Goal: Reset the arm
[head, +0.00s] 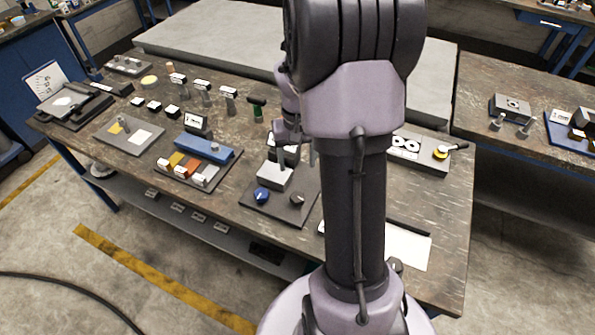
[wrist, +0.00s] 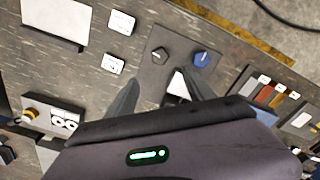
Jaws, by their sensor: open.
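In the head view my folded arm hides part of the bench, and the gripper shows only partly above the pale block (head: 275,178). The blue knob (head: 262,195) and black knob (head: 297,198) are in front of the block. I cannot tell any contact.
The workbench (head: 225,210) holds a blue rail with coloured blocks (head: 187,168), a grey plate (head: 128,136), several small labelled parts and a panel with a yellow knob (head: 440,153). A white sheet (head: 408,247) lies near the front right. A second bench (head: 500,150) stands at right.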

